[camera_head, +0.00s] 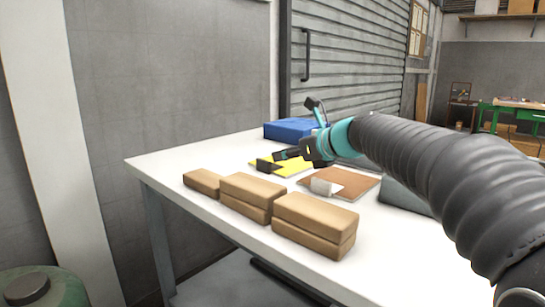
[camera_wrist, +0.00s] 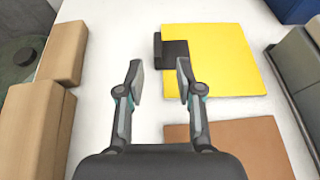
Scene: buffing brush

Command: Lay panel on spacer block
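A flat yellow panel (camera_head: 292,169) lies on the white table, with a small black block (camera_head: 263,165) at its left edge. Both show in the wrist view, the yellow panel (camera_wrist: 225,60) and the black block (camera_wrist: 174,53). A brown panel (camera_head: 352,181) lies nearer, with a small pale grey block (camera_head: 322,187) at its left edge. Tan blocks (camera_head: 250,195) stand in a row along the table's left side. My gripper (camera_wrist: 159,68) is open and empty. Its right finger overlaps the yellow panel's left edge in the picture; contact cannot be told.
The white table (camera_head: 165,161) is bare between the tan blocks and the panels. A blue box (camera_head: 288,129) stands at the back. A grey object (camera_head: 400,196) sits right of the brown panel, partly behind my arm. A shutter wall (camera_head: 345,70) is behind the table.

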